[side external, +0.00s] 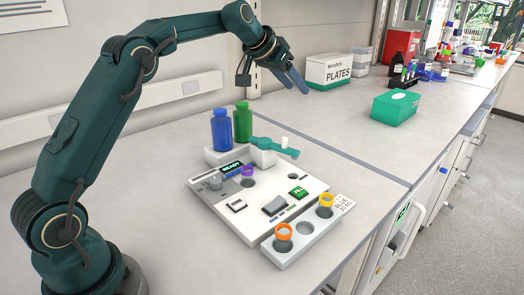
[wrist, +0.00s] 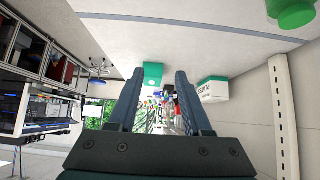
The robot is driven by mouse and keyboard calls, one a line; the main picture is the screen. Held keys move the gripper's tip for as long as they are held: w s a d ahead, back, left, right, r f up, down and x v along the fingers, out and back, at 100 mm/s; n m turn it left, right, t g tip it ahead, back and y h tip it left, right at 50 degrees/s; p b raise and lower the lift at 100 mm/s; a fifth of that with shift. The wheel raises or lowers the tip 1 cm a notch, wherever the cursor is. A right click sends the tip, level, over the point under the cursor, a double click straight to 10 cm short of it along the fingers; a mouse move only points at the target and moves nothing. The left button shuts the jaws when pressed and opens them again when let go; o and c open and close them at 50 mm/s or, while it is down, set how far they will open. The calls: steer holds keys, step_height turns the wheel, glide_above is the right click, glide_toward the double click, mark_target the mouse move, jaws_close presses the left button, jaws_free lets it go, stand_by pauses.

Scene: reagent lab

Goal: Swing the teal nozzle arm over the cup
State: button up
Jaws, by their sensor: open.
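The teal nozzle arm (side external: 275,147) sits on a white block at the back of the white dispenser panel (side external: 240,210). A purple-rimmed cup (side external: 247,181) stands in the panel, in front of the block and left of the nozzle arm's free end. My gripper (side external: 298,82) is open and empty, high above and behind the nozzle arm. Its two fingers also show in the wrist view (wrist: 157,82), with nothing between them. The nozzle arm and cup cannot be made out in the wrist view.
A blue bottle (side external: 221,131) and a green bottle (side external: 243,123) stand behind the panel. A white rack (side external: 305,230) in front holds an orange-rimmed cup (side external: 283,240) and a yellow-rimmed cup (side external: 325,208). A green box (side external: 395,108) and a plates box (side external: 338,70) stand farther back.

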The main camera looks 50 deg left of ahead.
steer(key=r, duration=0.1)
steer(key=n+t+h, duration=0.2)
steer(key=n+h, duration=0.9)
steer(key=n, duration=1)
glide_above(285, 138)
steer(key=s+d, duration=0.3)
steer(key=s, duration=0.1)
steer(key=f, duration=0.1)
steer(key=a+n+t+y, duration=0.2)
steer(key=a+n+t, duration=0.3)
steer(key=n, duration=0.4)
steer(key=shift+g, duration=0.3)
steer(key=f, duration=1.3)
steer(key=shift+s+a+f, duration=0.25)
steer(key=shift+a+f, duration=0.05)
steer(key=shift+w+d+f, duration=0.1)
steer(key=shift+w+f, duration=0.05)
steer(key=shift+f, duration=0.05)
steer(key=shift+x, duration=2.4)
jaws_close()
